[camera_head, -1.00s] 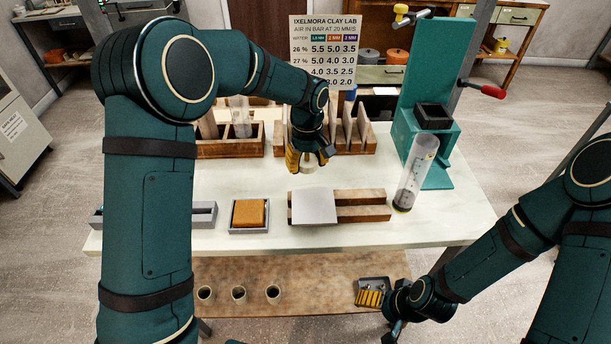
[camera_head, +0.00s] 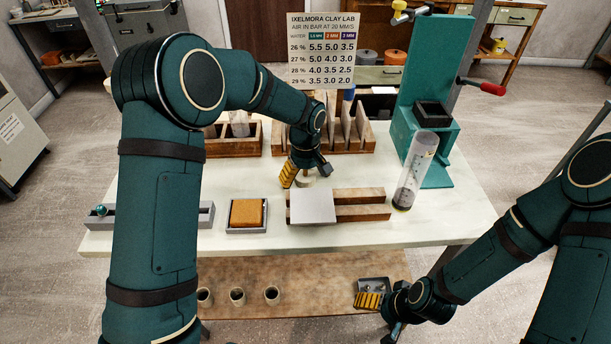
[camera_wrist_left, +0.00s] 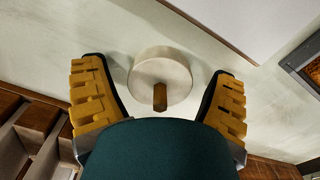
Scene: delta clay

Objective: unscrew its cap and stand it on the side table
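A cream round disc with a brown peg (camera_wrist_left: 165,80) is on the pale table top (camera_head: 255,180). It shows partly under my left gripper in the head view (camera_head: 305,181). My left gripper (camera_head: 304,174) is open. In the wrist view its two yellow-padded fingers (camera_wrist_left: 160,98) stand on either side of the disc with gaps, not touching it. A clear tube (camera_head: 416,172) with dark matter low inside stands at the table's right; whether it has a cap I cannot tell.
A green press (camera_head: 425,90) with a red-handled lever stands behind the tube. Wooden racks (camera_head: 232,146) line the back. An orange sponge in a tray (camera_head: 247,213) and a wooden block with a white plate (camera_head: 313,207) are in front. A lower shelf (camera_head: 320,275) holds cups.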

